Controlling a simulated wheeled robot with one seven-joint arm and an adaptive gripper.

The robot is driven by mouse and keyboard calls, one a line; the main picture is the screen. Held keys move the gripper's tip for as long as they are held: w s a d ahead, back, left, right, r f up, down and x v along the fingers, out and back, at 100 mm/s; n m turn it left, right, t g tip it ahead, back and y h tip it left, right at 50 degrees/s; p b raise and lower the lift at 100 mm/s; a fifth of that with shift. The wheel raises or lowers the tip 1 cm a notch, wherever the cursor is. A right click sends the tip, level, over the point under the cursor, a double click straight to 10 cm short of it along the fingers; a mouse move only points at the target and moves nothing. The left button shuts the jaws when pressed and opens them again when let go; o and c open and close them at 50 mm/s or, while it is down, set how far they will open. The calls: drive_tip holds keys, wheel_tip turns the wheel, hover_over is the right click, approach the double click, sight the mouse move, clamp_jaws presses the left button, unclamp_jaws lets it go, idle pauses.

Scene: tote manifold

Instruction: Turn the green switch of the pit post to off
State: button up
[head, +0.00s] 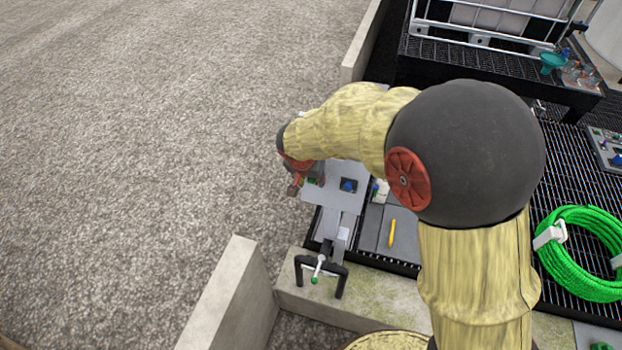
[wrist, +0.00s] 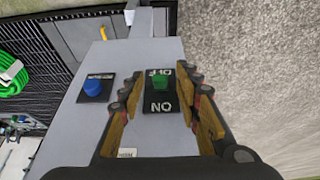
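The green switch (wrist: 160,83) sits on a black plate on the grey panel (wrist: 150,52) of the post. The plate carries OFF above the knob and ON below it, both upside down in the wrist view. Which label the knob points to, I cannot tell. My gripper (wrist: 161,90) is open, with one finger on each side of the switch and a gap between fingers and knob. In the head view, my gripper (head: 298,182) is at the panel's left part (head: 335,198), and a bit of green (head: 314,181) shows beside it.
A blue knob (wrist: 93,87) on its own black plate is on the same panel, left of my gripper; it also shows in the head view (head: 348,186). A black frame with a green-tipped lever (head: 315,280) stands below. A green hose (head: 583,252) lies on the grating. Gravel on the left is clear.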

drive_tip(key=shift+c, duration=1)
clamp_jaws()
